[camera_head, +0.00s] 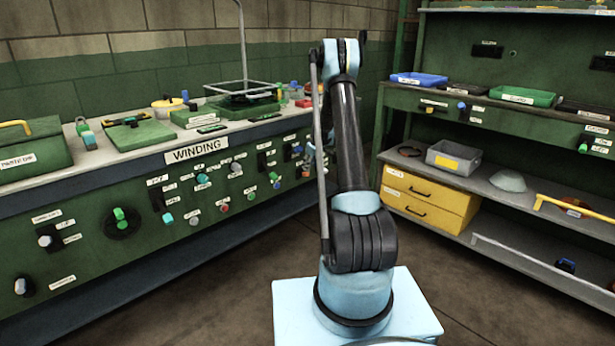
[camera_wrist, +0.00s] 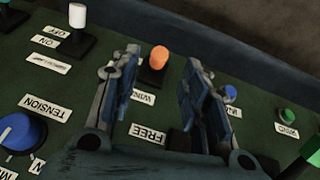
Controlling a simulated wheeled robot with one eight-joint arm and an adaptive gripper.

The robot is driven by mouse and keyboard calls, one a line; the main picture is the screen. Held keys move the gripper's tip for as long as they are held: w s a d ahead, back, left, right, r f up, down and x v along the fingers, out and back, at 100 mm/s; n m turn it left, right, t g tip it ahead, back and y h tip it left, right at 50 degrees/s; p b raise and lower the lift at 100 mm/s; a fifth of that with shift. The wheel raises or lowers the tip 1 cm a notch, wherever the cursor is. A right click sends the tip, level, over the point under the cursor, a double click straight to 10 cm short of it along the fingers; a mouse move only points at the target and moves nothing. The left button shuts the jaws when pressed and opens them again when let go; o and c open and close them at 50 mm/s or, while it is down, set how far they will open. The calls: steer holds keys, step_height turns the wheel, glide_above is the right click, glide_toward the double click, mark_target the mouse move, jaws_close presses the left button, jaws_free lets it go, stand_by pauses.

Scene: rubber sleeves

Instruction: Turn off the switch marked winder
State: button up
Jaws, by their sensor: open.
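In the wrist view, an orange-capped switch (camera_wrist: 159,57) stands on the green panel between my fingers, towards their tips. A label beside it (camera_wrist: 143,97) starts with "WIN"; a finger hides the rest. My gripper (camera_wrist: 162,66) is open, with a finger on each side of the orange cap; whether either touches it I cannot tell. A "FREE" label (camera_wrist: 148,133) lies below. In the head view, the panel of the bench marked "WINDING" (camera_head: 197,150) is at left, and my gripper (camera_head: 309,158) is mostly hidden behind my arm.
Close by in the wrist view are a white toggle with ON and OFF labels (camera_wrist: 77,16), a blue "TENSION" knob (camera_wrist: 20,131), a smaller blue knob (camera_wrist: 230,92) and a green knob (camera_wrist: 287,115). A shelf unit with yellow drawers (camera_head: 425,195) stands at right.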

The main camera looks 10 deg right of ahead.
mark_target(307, 174)
steer(key=shift+x, duration=3.7)
jaws_close()
